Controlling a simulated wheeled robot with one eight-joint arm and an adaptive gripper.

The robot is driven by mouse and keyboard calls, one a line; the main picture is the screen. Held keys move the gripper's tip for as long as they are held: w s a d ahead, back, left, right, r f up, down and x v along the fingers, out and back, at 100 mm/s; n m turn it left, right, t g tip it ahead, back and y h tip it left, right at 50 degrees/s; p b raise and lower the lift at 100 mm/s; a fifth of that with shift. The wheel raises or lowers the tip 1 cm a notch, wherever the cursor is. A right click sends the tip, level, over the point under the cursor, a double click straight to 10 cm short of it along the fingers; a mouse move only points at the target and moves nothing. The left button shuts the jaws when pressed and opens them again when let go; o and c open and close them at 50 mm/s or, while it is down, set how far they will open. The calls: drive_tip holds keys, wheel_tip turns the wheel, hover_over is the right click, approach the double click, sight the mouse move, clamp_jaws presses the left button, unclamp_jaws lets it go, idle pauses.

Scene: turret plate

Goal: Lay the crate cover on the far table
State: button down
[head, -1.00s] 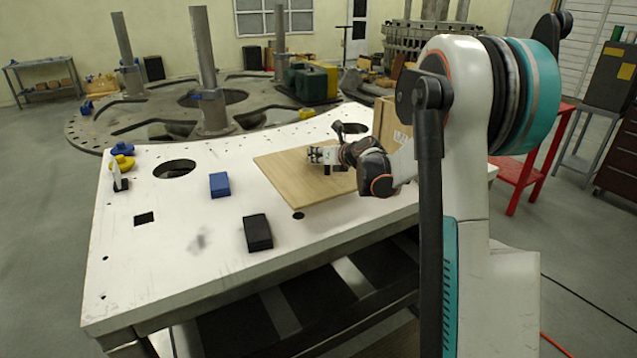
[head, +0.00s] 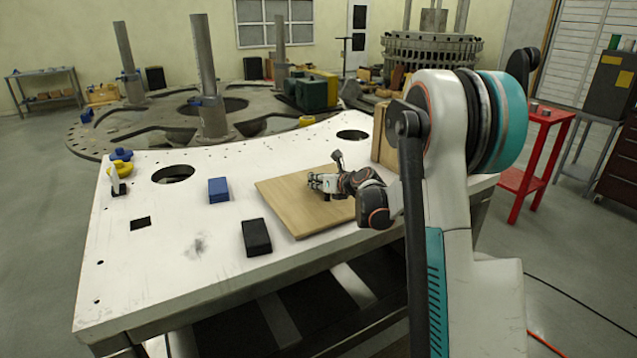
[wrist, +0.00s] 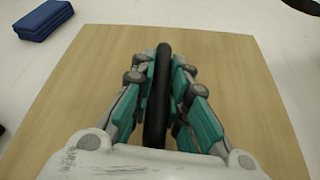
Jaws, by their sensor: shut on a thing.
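The crate cover (head: 290,205) is a flat, light wooden board over the right part of the white table. It looks level, but I cannot tell whether it touches the tabletop. My gripper (head: 318,183) is at the middle of the cover. In the wrist view my gripper (wrist: 161,75) is shut on the cover's black bar handle (wrist: 157,110), with a finger on each side. The cover (wrist: 90,75) fills most of that view. The white table (head: 150,260) has several holes. The wooden crate (head: 383,135) stands at its right end, partly hidden by my arm.
A black block (head: 257,237) lies close to the cover's left corner. A blue block (head: 218,190) lies farther left. Yellow and blue parts (head: 121,163) sit at the table's left edge. A red stand (head: 535,150) is at the right. The table's left front is clear.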

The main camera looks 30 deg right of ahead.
drive_tip(key=c, duration=1.6)
unclamp_jaws()
drive_tip(key=shift+f, duration=0.1)
drive_tip(key=shift+o, duration=0.2)
drive_tip(key=shift+s+r, duration=0.2)
drive_tip(key=shift+r, duration=0.05)
drive_tip(key=p+v, duration=0.3)
drive_tip(key=v, duration=0.8)
drive_tip(key=shift+s, duration=0.3)
